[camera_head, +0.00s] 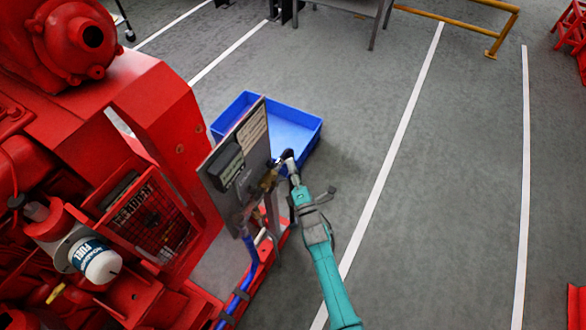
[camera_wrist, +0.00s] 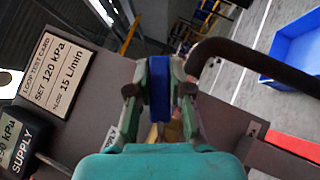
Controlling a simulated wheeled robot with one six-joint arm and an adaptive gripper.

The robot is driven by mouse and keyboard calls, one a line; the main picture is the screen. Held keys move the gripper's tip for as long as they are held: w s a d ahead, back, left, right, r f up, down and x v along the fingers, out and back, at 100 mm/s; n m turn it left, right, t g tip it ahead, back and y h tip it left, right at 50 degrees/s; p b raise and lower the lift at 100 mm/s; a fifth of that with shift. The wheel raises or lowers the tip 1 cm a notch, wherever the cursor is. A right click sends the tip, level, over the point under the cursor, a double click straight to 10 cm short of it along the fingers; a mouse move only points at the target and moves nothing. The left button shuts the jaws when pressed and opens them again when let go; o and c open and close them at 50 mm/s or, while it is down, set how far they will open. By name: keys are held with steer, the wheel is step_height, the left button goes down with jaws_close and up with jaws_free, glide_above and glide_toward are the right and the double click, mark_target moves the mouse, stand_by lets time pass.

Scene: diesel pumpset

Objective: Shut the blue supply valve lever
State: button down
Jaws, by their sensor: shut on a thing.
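My gripper (camera_wrist: 160,90) is shut on the blue supply valve lever (camera_wrist: 159,88), which stands between its two fingers in the wrist view. Part of a brass body (camera_wrist: 174,131) shows behind the fingers. In the head view my gripper (camera_head: 288,162) is at the right edge of the upright grey panel (camera_head: 217,185), beside brass fittings (camera_head: 268,180). I cannot make out the lever there. In the wrist view the panel carries a dark gauge marked SUPPLY (camera_wrist: 20,138), partly cut off, and a card reading SET 120 kPa (camera_wrist: 55,64). The lever's angle to its pipe is unclear.
A dark bent pipe or handle (camera_wrist: 240,55) runs close to the right finger. A blue bin (camera_head: 305,132) lies on the floor behind the panel. The red pumpset (camera_head: 165,105) fills the left. Blue hose (camera_head: 243,285) runs below the panel.

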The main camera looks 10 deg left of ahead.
mark_target(288, 175)
steer(key=n+y, duration=0.1)
steer(key=n, duration=0.1)
steer(key=s+r+n+y, duration=0.1)
steer(key=n+y, duration=0.1)
steer(key=r+n+y, duration=0.1)
steer(key=shift+s+a+r+n, duration=0.2)
steer(key=shift+s+a+n, duration=0.05)
steer(key=shift+n, duration=0.15)
steer(key=n+y, duration=0.1)
steer(key=s+n+y, duration=0.1)
steer(key=n, duration=0.1)
steer(key=r+n+y, duration=0.1)
steer(key=y, duration=0.1)
steer(key=shift+s+a+n+g, duration=0.15)
steer(key=shift+a+n+g, duration=0.15)
steer(key=shift+g, duration=0.1)
steer(key=shift+s+a+r+n+g+y, duration=0.15)
steer(key=shift+s+n+g+y, duration=0.35)
steer(key=shift+n+g+y, duration=1)
steer(key=shift+s+a+r+n+g+y, duration=0.15)
steer(key=shift+s+n+g+y, duration=0.55)
steer(key=shift+n, duration=1.4)
steer(key=shift+s+a+n+g+y, duration=0.15)
steer(key=shift+s+n+g+y, duration=0.1)
steer(key=shift+n+g+y, duration=1.15)
steer(key=shift+n+g, duration=0.4)
steer(key=shift+n, duration=0.2)
steer(key=c, duration=1)
jaws_free()
steer(key=shift+c, duration=0.2)
